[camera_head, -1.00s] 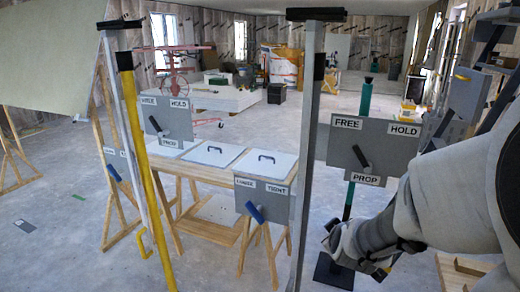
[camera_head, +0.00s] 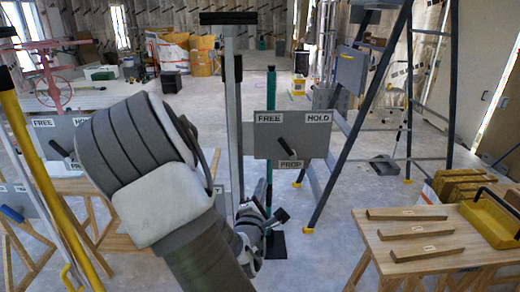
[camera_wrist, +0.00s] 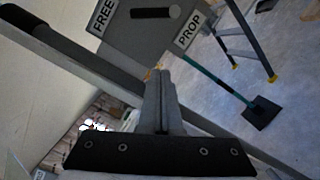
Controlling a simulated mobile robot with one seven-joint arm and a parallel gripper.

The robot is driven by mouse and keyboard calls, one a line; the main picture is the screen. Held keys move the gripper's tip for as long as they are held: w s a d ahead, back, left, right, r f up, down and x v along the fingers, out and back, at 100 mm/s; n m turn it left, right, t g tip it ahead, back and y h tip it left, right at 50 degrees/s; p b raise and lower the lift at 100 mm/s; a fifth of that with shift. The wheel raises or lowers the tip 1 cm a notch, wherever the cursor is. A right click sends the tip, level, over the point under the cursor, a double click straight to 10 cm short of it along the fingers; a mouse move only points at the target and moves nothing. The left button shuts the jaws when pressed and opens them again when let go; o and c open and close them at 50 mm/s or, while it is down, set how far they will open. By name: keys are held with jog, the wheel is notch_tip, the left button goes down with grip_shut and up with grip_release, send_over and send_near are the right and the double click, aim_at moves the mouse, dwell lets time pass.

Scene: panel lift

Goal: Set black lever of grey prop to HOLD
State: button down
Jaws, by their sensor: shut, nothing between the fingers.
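A grey plate (camera_head: 262,146) marked FREE at upper left, HOLD at upper right and PROP at the bottom stands beside the grey prop (camera_head: 229,75). Its black lever (camera_head: 287,147) slants from upper left to lower right in the head view; I cannot tell which label it is set to. In the wrist view the plate (camera_wrist: 122,35) and the lever (camera_wrist: 150,13) are at the top, with HOLD out of frame. My gripper (camera_head: 281,214) is below the plate, apart from the lever. Its fingers (camera_wrist: 160,75) are shut and empty.
A teal post (camera_head: 271,90) stands behind the plate. A blue-grey ladder (camera_head: 392,70) is to its right. A wooden table (camera_head: 420,240) with several wood strips and a yellow tray (camera_head: 490,222) is at right. A yellow prop (camera_head: 40,175) and another labelled plate are at left.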

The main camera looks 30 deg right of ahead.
jog(key=shift+w+a+r+n+t+h, duration=0.1)
jog(key=shift+a+r+n+t+h, duration=0.35)
jog(key=shift+r+n, duration=0.35)
jog(key=p, duration=0.2)
send_near(276, 153)
jog(key=w+d+r, duration=0.1)
jog(key=r, duration=0.1)
jog(key=w+d+r, duration=0.2)
jog(key=shift+s+d+r, duration=0.1)
jog(key=shift+d+r, duration=0.15)
